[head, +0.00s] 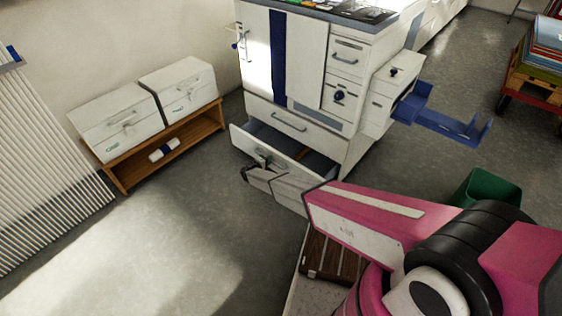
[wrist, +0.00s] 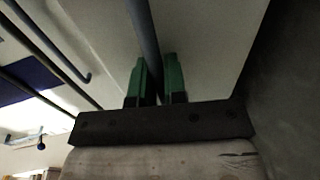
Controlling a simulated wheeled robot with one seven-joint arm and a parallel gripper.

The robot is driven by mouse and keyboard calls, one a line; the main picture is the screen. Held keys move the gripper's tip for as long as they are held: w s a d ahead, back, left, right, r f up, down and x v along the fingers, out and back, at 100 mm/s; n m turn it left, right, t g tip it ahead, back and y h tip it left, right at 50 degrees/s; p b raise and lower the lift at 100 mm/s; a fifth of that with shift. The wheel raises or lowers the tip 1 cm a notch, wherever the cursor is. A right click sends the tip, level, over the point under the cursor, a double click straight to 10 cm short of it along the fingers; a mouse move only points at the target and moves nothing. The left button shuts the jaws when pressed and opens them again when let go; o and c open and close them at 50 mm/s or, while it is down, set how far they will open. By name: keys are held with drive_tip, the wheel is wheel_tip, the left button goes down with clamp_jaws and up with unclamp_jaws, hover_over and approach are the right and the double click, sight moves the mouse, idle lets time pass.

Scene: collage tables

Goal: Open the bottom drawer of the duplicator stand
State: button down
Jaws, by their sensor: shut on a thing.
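The duplicator stand (head: 262,108) is a white cabinet with grey bar handles, at the top middle of the head view. Its bottom drawer (head: 240,138) is pulled partly out, and its dark inside shows with something brownish in it. My gripper (head: 262,163) is in front of this drawer. In the wrist view my gripper (wrist: 155,82) has its two green fingers shut on a grey bar, the drawer handle (wrist: 146,38). The bar runs between the fingers. In the head view the gripper and arm hide part of the drawer front.
A low wooden bench (head: 182,146) with two white boxes stands to the left. A blue tray (head: 440,122) sticks out at the stand's right side. A green bin (head: 487,188) and a loaded red cart (head: 530,97) are further right. The floor left of the drawer is clear.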

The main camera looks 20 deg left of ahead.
drive_tip(key=f+v, duration=0.3)
drive_tip(key=v, duration=1.3)
drive_tip(key=shift+s+a, duration=0.15)
drive_tip(key=shift+s, duration=0.25)
drive_tip(key=shift+f, duration=0.1)
drive_tip(key=c, duration=1.2)
unclamp_jaws()
drive_tip(key=v, duration=1)
drive_tip(key=shift+s+a, duration=0.2)
drive_tip(key=shift+s, duration=0.1)
